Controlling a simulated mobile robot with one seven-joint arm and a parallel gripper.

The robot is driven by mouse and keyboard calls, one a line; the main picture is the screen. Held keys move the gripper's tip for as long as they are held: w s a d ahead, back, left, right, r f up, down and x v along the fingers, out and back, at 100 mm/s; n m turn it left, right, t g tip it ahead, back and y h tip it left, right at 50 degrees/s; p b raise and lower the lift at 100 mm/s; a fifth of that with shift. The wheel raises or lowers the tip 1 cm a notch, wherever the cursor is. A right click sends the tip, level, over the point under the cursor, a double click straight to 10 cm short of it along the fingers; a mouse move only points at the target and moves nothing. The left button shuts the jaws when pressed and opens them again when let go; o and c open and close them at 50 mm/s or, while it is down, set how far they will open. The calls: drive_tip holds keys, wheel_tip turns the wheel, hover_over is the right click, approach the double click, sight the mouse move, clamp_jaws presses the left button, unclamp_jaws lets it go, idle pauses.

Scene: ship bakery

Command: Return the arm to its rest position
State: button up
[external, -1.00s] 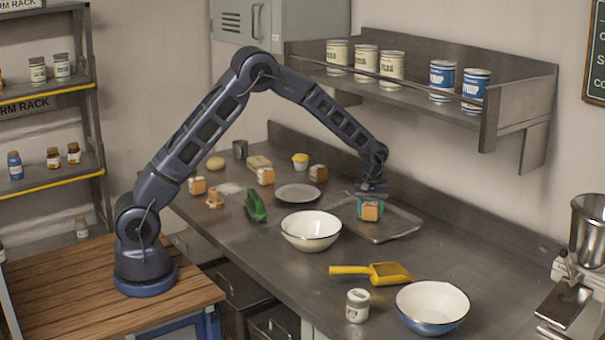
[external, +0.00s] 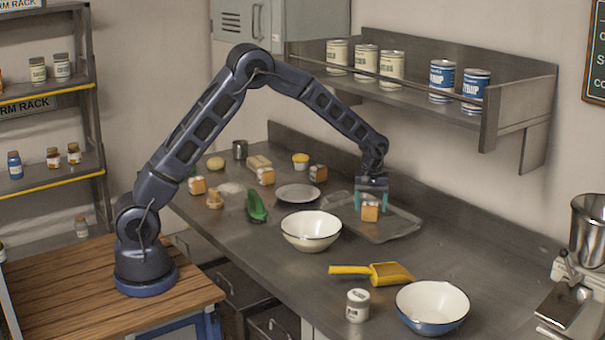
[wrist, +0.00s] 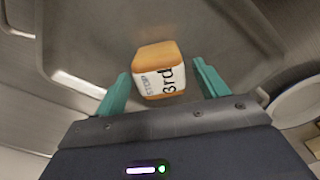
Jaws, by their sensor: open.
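My gripper (external: 371,200) is at the end of my outstretched arm, above the metal tray (external: 400,226) on the steel counter. Its two teal fingers are spread apart in the wrist view (wrist: 158,88). A small bread block (external: 370,212) with a white printed label sits on the tray between or just beyond the fingers. In the wrist view the bread block (wrist: 160,75) shows clear gaps to the finger on each side.
A white bowl (external: 311,236) and a grey plate (external: 298,193) are left of the tray. A yellow scoop (external: 375,272), a jar (external: 357,305) and a blue-sided bowl (external: 432,310) are nearer the front. A wall shelf with cans (external: 392,68) hangs above the counter. Several bread pieces lie farther back.

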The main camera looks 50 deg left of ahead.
wheel_tip(320, 180, up, 3)
drive_tip(key=shift+f, duration=0.1)
idle(0.4)
drive_tip(key=shift+a, duration=0.15)
drive_tip(key=s+a+r+m+t, duration=0.1)
drive_tip(key=s+a+r+m, duration=0.1)
drive_tip(key=s+a+r, duration=0.8)
drive_tip(key=s+a+r+m+t, duration=0.1)
drive_tip(key=s+a+r+m, duration=0.1)
drive_tip(key=s+a+r, duration=0.6)
drive_tip(key=s+r+m+t, duration=0.1)
drive_tip(key=s+r+m, duration=0.1)
drive_tip(key=s, duration=1.4)
drive_tip(key=s+r+m+t, duration=0.1)
drive_tip(key=s+r+m, duration=0.2)
drive_tip(key=s, duration=1.3)
drive_tip(key=shift+a+t, duration=0.3)
drive_tip(key=shift+a, duration=0.1)
